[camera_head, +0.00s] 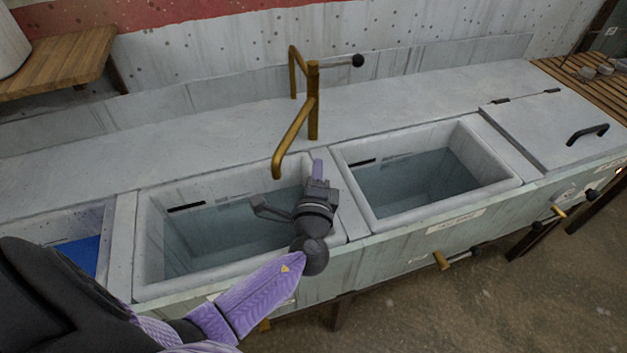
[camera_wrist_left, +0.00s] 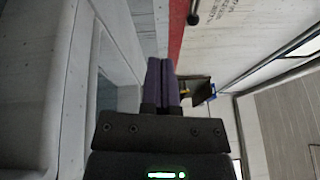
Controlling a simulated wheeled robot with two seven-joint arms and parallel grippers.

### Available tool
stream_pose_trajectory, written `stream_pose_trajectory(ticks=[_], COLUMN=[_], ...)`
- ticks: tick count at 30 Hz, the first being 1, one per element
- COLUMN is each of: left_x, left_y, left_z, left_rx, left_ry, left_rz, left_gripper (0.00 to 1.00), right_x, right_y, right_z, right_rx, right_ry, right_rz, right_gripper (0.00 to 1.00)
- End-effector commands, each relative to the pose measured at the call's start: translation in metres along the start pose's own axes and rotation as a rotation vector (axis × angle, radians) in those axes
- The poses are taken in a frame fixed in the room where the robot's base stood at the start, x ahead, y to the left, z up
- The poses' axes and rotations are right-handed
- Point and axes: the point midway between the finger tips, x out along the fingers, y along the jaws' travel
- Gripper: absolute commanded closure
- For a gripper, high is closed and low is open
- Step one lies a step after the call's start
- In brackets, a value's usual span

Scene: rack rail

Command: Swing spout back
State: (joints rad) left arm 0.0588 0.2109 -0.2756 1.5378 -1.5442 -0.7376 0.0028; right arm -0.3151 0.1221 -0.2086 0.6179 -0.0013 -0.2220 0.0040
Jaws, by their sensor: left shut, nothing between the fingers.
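The brass spout (camera_head: 293,138) rises from its post behind the basins. Its outlet end hangs over the back right corner of the middle basin. A lever with a black knob (camera_head: 358,60) sticks out to the right from the top of the post. My left gripper (camera_head: 317,166) is over the divider between the middle and right basins, its fingers close together and empty. Its fingertips are to the right of the spout's outlet end, apart from it in the picture. In the left wrist view the purple fingers (camera_wrist_left: 162,82) are pressed together. My right gripper is not in view.
The middle basin (camera_head: 150,240) and right basin (camera_head: 355,190) are open. A left basin holds something blue (camera_head: 82,254). A lid with a black handle (camera_head: 587,133) covers the right end. A wooden shelf (camera_head: 60,62) is at the back left.

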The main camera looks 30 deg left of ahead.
Motion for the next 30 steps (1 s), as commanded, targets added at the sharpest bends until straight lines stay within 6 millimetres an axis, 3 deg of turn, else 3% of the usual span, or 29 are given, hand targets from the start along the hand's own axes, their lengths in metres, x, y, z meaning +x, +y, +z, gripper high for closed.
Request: stream_pose_trajectory(ticks=[5, 12, 30], left_x=[0.039, 0.043, 0.045], left_y=[0.001, -0.001, 0.003], left_z=[0.001, 0.035, 0.044], left_rx=[0.000, 0.001, 0.001], left_ry=[-0.003, -0.001, 0.025], left_rz=[-0.001, 0.000, -0.005], left_gripper=[1.00, 1.00, 1.00], right_x=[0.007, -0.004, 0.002], right_y=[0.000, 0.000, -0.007], right_z=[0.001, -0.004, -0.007], right_rx=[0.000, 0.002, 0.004], right_ry=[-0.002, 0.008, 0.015], right_rz=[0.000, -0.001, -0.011], right_gripper=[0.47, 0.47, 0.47])
